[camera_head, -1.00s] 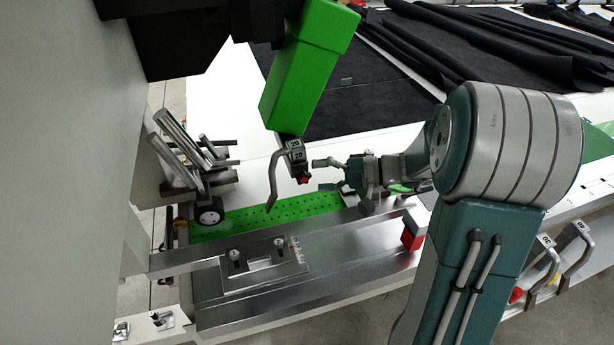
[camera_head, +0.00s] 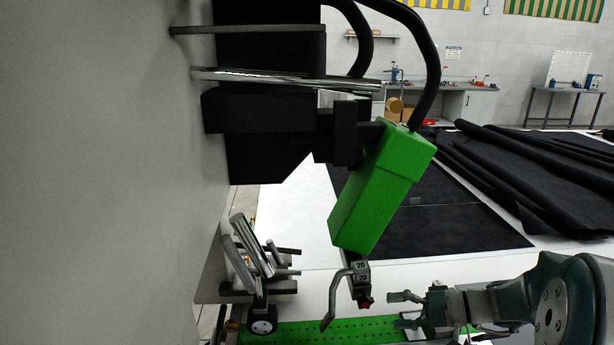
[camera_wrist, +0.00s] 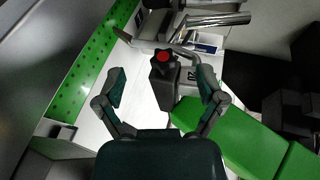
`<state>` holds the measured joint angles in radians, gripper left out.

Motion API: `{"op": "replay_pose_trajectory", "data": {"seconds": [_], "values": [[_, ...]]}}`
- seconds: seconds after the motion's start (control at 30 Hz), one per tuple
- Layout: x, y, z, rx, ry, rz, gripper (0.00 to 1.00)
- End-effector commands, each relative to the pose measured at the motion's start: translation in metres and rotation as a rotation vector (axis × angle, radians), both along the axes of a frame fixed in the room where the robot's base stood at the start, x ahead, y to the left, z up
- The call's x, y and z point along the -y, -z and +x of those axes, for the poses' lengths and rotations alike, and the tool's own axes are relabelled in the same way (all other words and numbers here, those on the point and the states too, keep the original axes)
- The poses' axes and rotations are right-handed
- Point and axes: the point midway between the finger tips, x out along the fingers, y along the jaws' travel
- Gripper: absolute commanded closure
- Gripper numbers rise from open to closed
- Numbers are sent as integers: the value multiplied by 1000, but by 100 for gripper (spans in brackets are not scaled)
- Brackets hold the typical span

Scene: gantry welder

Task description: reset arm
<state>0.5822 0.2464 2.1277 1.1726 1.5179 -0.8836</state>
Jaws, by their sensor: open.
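My gripper (camera_head: 398,310) is at the lower right of the head view, its fingers pointing left. It is open and empty. In the wrist view my gripper (camera_wrist: 160,90) shows its two fingers spread apart. The black tool end with a red knob (camera_wrist: 163,58) and the number 20 appears between and beyond the fingertips. In the head view this tool end (camera_head: 361,280) hangs below the green box-shaped welder head (camera_head: 382,190), with a curved grey handle (camera_head: 335,300) at its left. A gap shows between my fingers and the tool end.
A grey gantry wall (camera_head: 110,170) fills the left. A green perforated strip (camera_head: 330,330) runs along the bottom, and it also shows in the wrist view (camera_wrist: 85,70). Metal rods with a wheel (camera_head: 262,322) stand left. Black fabric (camera_head: 530,170) lies on the white table behind.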

Motion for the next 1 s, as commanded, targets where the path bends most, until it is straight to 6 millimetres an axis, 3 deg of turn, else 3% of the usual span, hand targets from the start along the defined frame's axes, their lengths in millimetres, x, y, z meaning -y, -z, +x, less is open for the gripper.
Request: {"op": "replay_pose_trajectory", "data": {"seconds": [0.1, 0.2, 0.4, 0.7, 1.0], "values": [[-31, -7, -26, -63, -83, -151, 11], [-49, -9, -51, -112, -132, -299, 11], [-67, -11, -96, -148, -167, -603, 11], [-62, -23, -144, -27, -84, -1022, 11], [-50, -42, -162, 173, 56, -1246, 11]]}}
